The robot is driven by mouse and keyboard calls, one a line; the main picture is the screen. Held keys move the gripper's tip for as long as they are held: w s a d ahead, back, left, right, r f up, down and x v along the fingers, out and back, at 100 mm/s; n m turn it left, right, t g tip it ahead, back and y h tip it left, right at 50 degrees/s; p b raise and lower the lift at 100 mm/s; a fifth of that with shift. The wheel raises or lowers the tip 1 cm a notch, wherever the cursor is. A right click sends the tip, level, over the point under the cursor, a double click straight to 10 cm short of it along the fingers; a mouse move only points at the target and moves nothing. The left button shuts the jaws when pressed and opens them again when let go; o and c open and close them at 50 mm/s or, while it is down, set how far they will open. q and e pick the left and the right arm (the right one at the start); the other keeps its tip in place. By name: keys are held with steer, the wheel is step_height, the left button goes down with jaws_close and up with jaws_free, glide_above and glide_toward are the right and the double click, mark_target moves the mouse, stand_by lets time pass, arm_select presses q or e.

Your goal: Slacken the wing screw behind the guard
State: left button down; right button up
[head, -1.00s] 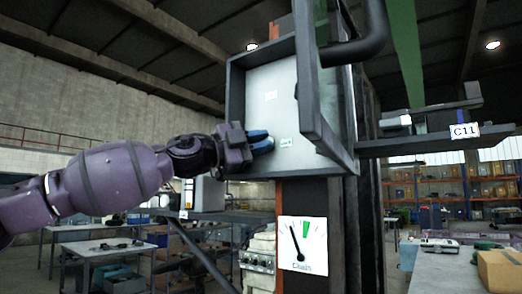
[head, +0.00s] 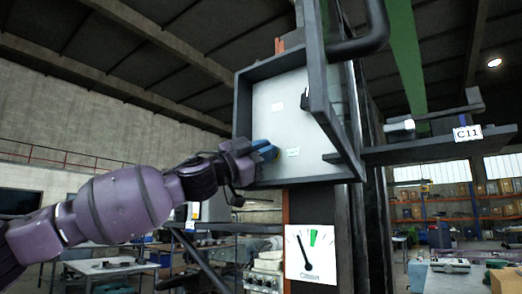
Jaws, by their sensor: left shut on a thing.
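My left gripper (head: 266,151) reaches from the left into a shallow dark-framed box with a pale back plate (head: 285,105). Its blue fingertips are shut close to the plate, just left of a small label (head: 293,152). The wing screw is not clearly visible; the fingers cover the spot where they grip. A dark frame, likely the guard (head: 322,90), stands out from the box's right side, seen nearly edge-on. My right gripper is not in view.
A gauge (head: 310,253) below the box has its needle left of a green band. A dark bent pipe (head: 360,45) crosses above the guard. Workbenches stand behind at left.

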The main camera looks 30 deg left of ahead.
arm_select(q)
steer(key=n+t+y+b, duration=0.1)
steer(key=n, duration=0.1)
steer(key=n+t+y+b, duration=0.1)
steer(key=n, duration=0.1)
steer(key=w+f+n+t+y+b, duration=0.1)
steer(key=n, duration=0.1)
steer(key=shift+n+y+b, duration=0.3)
steer(key=shift+n+b, duration=0.05)
steer(key=shift+n, duration=0.05)
steer(key=shift+r+n+t+y, duration=0.15)
steer(key=shift+n+t+y, duration=0.15)
steer(key=shift+n+t, duration=0.15)
steer(key=shift+s+a+r+n, duration=0.1)
steer(key=shift+s+r+n, duration=0.1)
steer(key=shift+n, duration=0.15)
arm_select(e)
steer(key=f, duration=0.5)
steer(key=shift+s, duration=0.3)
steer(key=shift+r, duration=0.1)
